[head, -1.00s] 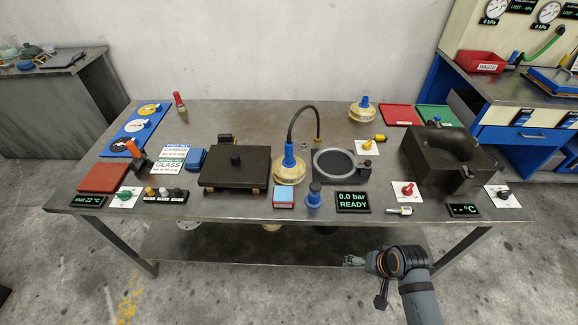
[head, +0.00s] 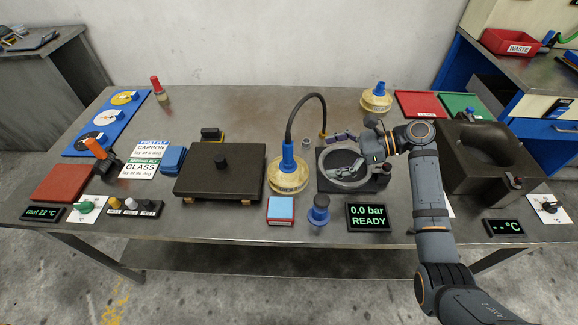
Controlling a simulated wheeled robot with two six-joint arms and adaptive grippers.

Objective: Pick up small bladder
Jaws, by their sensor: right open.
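Two amber, rounded bodies with blue tops stand on the table, and both look like bladders. One (head: 377,102) stands alone at the back right and looks smaller. The other (head: 287,180) stands near the middle, with a black hose (head: 311,97) rising from its blue top. No label shows which is the small bladder. My right gripper (head: 340,155) is open and empty over the round ring fixture (head: 343,183), between the two bodies, apart from both. My left gripper is not in view.
A dark lidded plate (head: 220,180) lies left of the hosed body. A dark mould block (head: 485,160) stands right of my right arm. Red (head: 421,103) and green trays lie at the back right. The back left of the table (head: 230,110) is mostly clear.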

